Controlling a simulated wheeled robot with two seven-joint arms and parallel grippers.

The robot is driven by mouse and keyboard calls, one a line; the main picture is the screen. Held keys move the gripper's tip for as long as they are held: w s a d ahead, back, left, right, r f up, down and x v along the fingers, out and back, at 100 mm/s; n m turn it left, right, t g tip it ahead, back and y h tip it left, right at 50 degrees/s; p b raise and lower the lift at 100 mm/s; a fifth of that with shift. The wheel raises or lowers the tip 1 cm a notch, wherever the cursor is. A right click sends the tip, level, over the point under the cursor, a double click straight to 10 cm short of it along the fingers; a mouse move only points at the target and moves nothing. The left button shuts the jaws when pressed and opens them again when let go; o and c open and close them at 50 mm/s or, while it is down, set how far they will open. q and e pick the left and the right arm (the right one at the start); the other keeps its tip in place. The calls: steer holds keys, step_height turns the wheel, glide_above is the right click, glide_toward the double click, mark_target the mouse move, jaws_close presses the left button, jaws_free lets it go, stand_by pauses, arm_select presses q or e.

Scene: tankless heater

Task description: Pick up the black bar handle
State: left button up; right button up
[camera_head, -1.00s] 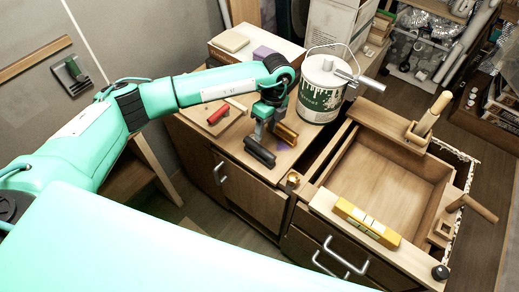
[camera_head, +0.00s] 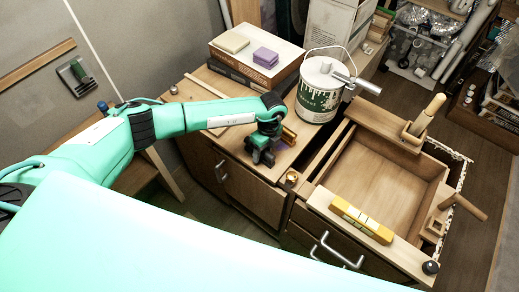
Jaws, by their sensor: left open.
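The black bar handle (camera_head: 251,149) lies on the wooden cabinet top, mostly covered by my left gripper (camera_head: 262,150). My left gripper is open and points down at the bar from above. I cannot tell whether its fingers touch the bar. My right gripper is not in view.
A gold bar (camera_head: 289,136) lies just right of the gripper. A paint can (camera_head: 319,98) stands behind it. A box (camera_head: 258,65) with yellow and purple blocks is at the back. An open wooden drawer box (camera_head: 385,180) and a yellow level (camera_head: 361,219) are to the right.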

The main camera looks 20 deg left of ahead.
arm_select(q)
steer(key=shift+c, duration=0.2)
jaws_close()
steer(key=shift+r, duration=0.15)
